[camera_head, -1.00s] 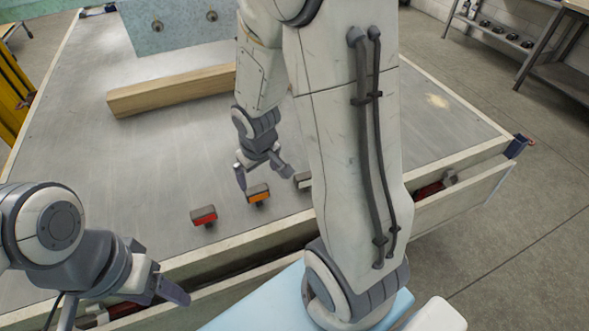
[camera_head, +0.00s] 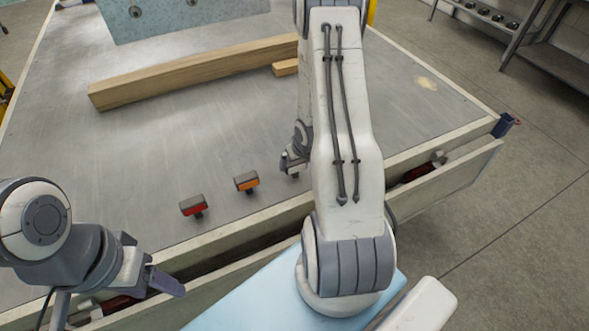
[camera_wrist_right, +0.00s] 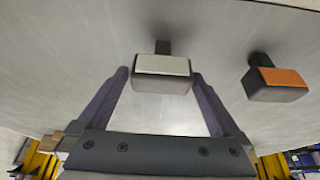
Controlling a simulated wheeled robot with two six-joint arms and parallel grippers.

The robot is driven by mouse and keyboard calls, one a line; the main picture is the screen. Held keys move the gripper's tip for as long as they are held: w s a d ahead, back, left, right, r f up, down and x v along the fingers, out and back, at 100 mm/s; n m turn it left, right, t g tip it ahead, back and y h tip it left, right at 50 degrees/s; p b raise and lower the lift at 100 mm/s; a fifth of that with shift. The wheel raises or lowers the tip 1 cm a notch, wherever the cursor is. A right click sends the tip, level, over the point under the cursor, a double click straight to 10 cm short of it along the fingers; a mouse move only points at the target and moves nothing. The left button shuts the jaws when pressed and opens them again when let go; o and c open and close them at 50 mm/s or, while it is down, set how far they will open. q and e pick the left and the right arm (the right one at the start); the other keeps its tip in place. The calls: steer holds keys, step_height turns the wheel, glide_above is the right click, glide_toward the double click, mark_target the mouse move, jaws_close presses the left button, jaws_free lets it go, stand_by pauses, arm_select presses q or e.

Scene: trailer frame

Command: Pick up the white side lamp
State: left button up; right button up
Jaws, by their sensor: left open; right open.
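The white side lamp (camera_wrist_right: 162,72) is a small dark block with a white face, on the trailer bed. In the right wrist view it sits between the two spread fingers of my right gripper (camera_wrist_right: 161,82), with a gap on each side. In the head view my right gripper (camera_head: 292,163) is at the lamp, which my arm and gripper mostly hide. My left gripper (camera_head: 160,268) is open and empty at the lower left, by the trailer's front edge, away from the lamps.
An orange lamp (camera_head: 246,182) and a red lamp (camera_head: 193,206) stand left of the white one. The orange lamp (camera_wrist_right: 279,84) is close to my right gripper in the wrist view. A long wooden beam (camera_head: 190,72) lies behind. The metal bed (camera_head: 150,150) between is clear.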

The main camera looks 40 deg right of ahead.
steer(key=x, duration=0.4)
steer(key=shift+w+f, duration=0.1)
steer(key=shift+w, duration=0.05)
steer(key=c, duration=1.2)
